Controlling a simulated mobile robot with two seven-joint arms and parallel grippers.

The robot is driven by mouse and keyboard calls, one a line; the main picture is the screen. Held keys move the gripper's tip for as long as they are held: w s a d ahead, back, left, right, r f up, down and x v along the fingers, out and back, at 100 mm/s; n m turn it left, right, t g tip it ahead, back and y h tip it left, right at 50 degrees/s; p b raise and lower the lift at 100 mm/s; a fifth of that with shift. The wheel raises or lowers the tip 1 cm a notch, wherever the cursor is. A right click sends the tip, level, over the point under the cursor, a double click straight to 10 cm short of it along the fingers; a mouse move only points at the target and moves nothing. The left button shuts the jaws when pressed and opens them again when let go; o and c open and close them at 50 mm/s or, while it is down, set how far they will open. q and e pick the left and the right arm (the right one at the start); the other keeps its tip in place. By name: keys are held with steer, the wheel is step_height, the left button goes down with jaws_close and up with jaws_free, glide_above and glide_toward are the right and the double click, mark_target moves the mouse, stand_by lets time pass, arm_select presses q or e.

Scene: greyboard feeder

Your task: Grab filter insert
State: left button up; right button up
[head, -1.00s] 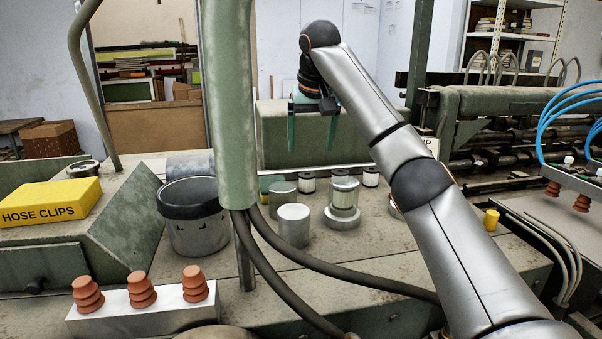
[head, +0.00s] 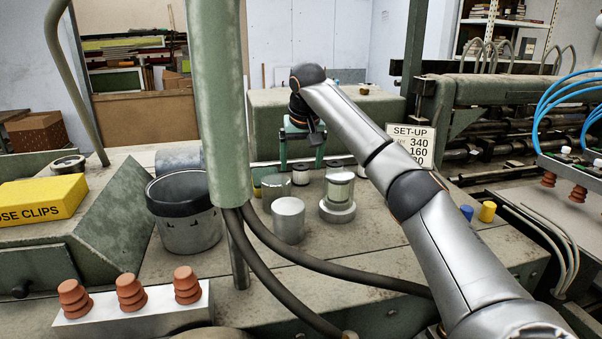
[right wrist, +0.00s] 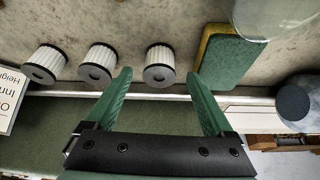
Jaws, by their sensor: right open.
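Three filter inserts, white pleated cylinders with grey ends, stand in a row in the right wrist view: one at the left (right wrist: 45,64), one in the middle (right wrist: 98,64) and one at the right (right wrist: 160,66). My right gripper (right wrist: 160,78) is open and empty, its green fingers on either side of the rightmost insert's near end. In the head view, my right gripper (head: 301,160) is above the back of the bench at the leftmost insert (head: 300,176). My left gripper is not in view.
A glass cylinder on a metal base (head: 338,208) and a metal can (head: 288,222) stand in front. A green pipe column (head: 224,110) rises left of my arm.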

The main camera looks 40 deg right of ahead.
steer(key=shift+x, duration=1.35)
jaws_close()
steer(key=shift+r, duration=0.1)
